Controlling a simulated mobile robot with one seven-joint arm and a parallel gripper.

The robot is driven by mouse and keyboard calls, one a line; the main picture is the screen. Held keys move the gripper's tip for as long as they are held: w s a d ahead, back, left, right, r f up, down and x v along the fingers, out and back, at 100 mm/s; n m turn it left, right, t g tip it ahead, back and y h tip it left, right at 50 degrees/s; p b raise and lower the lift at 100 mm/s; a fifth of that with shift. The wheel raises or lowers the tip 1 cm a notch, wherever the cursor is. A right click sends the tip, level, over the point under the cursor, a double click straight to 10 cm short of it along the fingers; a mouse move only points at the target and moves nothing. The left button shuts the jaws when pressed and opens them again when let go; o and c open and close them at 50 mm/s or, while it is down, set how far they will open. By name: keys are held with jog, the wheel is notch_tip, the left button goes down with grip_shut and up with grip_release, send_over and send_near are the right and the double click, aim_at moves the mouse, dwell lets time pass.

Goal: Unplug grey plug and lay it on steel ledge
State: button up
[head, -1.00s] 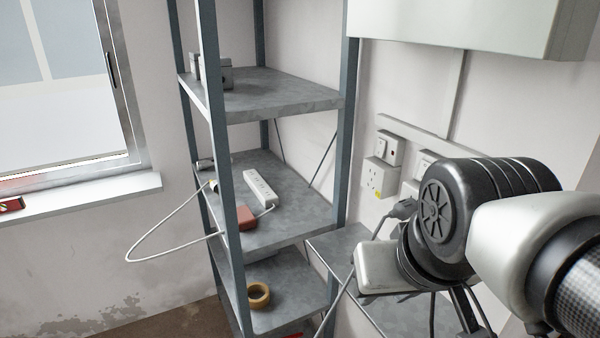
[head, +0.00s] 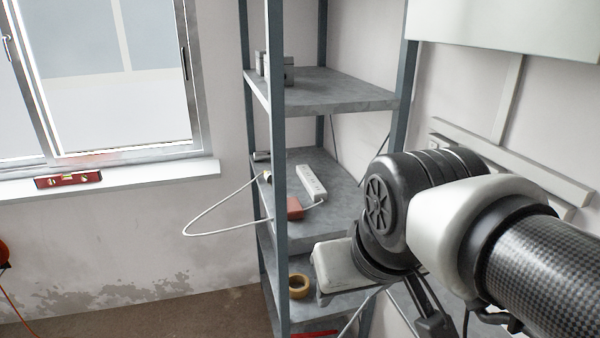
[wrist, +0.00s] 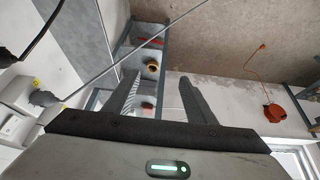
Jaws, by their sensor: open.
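A grey plug (wrist: 42,98) sits at a white socket on the wall at the left of the wrist view, with a light grey cable running from it up to the right. A grey steel surface, seemingly the steel ledge (wrist: 85,32), shows at the upper left of the wrist view. In the head view my arm hides the plug and most of the ledge. My gripper (wrist: 158,80) is open and empty, its fingers apart over the shelf and floor background. The plug is well left of the fingers and not touched.
A second dark plug (wrist: 6,58) with a black cable is near the grey one. The shelf rack (head: 330,100) holds a white power strip (head: 312,183), a red block (head: 294,208) and a yellow tape roll (head: 299,286). A red level (head: 68,180) lies on the windowsill.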

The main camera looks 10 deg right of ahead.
jog(key=w+d+f+n+g+h+p, duration=0.1)
jog(key=d+f+n+g+h, duration=0.2)
jog(key=d, duration=0.4)
jog(key=w+d+f+n+g+h, duration=0.1)
jog(key=d+f+n+g+h, duration=0.1)
jog(key=d+n+g+h, duration=0.35)
jog(key=w+d+r+n+t+h, duration=0.1)
jog(key=w+d+n+t+h, duration=0.1)
jog(key=w, duration=0.5)
jog(key=w+d+n+t+h, duration=0.2)
jog(key=w+d+n+h, duration=0.3)
jog(key=w+n+h, duration=0.2)
jog(key=shift+w+r+n+t+p, duration=0.35)
jog(key=shift+w+n+p, duration=0.1)
jog(key=shift+n, duration=0.2)
jog(key=shift+d, duration=0.1)
jog(key=shift+w+d+b, duration=0.15)
jog(key=shift+d+b, duration=0.05)
jog(key=shift+d, duration=2)
jog(key=shift+w+d+b, duration=0.15)
jog(key=shift+d+b, duration=0.05)
jog(key=shift+d, duration=2)
